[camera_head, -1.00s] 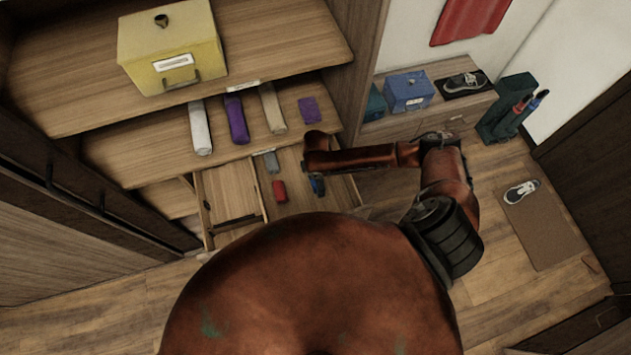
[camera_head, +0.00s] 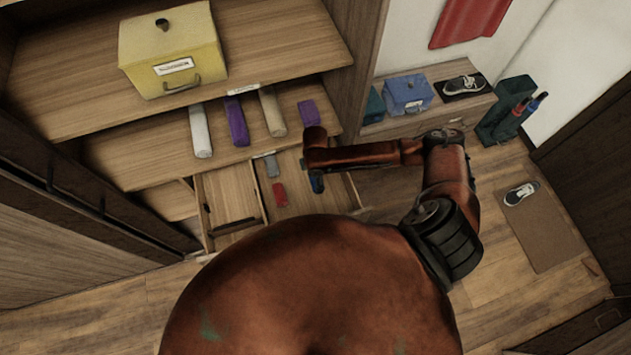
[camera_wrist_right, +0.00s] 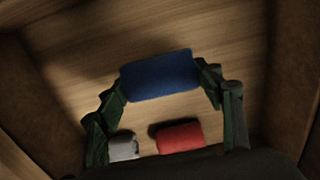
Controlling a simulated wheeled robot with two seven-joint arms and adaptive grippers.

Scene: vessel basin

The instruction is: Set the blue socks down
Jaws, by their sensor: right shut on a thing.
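The blue socks (camera_wrist_right: 160,75) are a rolled blue bundle between the two fingers of my right gripper (camera_wrist_right: 162,80) in the right wrist view. The gripper is shut on them, with a finger at each end. They are over the open drawer's wooden floor; whether they touch it I cannot tell. In the head view only part of the blue socks (camera_head: 317,184) shows below my right wrist. A red roll (camera_head: 280,194) and a grey roll (camera_head: 272,166) lie in the same drawer compartment to the left. My left gripper is not in view.
The open drawer has a divider (camera_head: 262,200) and an emptier left compartment (camera_head: 230,195). Above it, a shelf holds several rolled items, including a purple roll (camera_head: 236,121). A yellow box (camera_head: 172,50) stands higher. The drawer's side walls are close around my right gripper.

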